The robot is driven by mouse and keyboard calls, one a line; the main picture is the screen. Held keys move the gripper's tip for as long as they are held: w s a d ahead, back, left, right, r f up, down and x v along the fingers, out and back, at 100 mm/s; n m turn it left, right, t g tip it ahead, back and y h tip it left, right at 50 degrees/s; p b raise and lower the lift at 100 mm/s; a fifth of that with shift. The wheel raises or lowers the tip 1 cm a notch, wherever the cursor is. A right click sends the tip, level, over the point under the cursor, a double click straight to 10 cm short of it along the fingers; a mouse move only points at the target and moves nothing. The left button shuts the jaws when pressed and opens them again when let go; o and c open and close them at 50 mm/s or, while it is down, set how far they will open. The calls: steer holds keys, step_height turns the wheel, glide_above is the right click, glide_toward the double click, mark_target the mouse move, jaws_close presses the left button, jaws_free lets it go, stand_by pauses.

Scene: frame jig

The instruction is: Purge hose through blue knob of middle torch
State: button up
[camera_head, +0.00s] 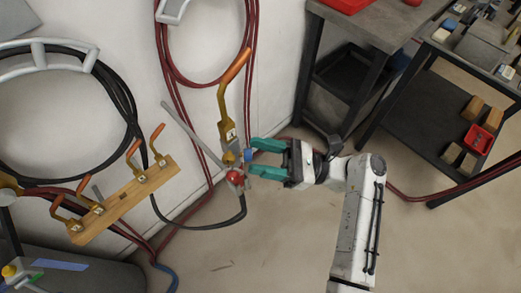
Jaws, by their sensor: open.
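One torch (209,142) is visible, a slim grey tube slanting down right to a brass-coloured body with a red knob (235,177) and a small blue knob (247,155). A dark hose (205,226) curves below it. My gripper (251,158) has two teal fingers and comes from the right. It is open, one finger above and one below the level of the blue knob, with the tips right beside it. I cannot tell whether they touch it. Nothing is visibly held.
A large clamp with an orange handle (236,68) rises just above the knobs. A wooden bar (125,205) with several orange-handled clamps lies to the left. Red hoses (183,110) hang on the wall. A dark workbench (345,75) stands at upper right. Floor is clear below.

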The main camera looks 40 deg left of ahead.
steer(key=shift+s+a+r, duration=0.1)
steer(key=shift+s+a, duration=0.15)
steer(key=shift+c, duration=0.2)
jaws_close()
steer(key=shift+n+g+h+b, duration=0.3)
steer(key=shift+n+b, duration=0.05)
steer(key=shift+n, duration=0.25)
steer(key=shift+w+a+r+n+g+h+b, duration=0.1)
steer(key=shift+n+g+h+b, duration=0.25)
steer(key=shift+n+h+b, duration=1.65)
steer(key=shift+w+r+n+g+h+b, duration=0.1)
steer(key=shift+n+g+h+b, duration=0.3)
steer(key=shift+n, duration=3.25)
steer(key=shift+w+a+n+g+h+b, duration=0.1)
steer(key=shift+n+g+h+b, duration=0.25)
steer(key=shift+n+h+b, duration=1.65)
steer(key=shift+n+y+p, duration=0.8)
steer(key=shift+n+p, duration=0.05)
steer(key=shift+n, duration=0.1)
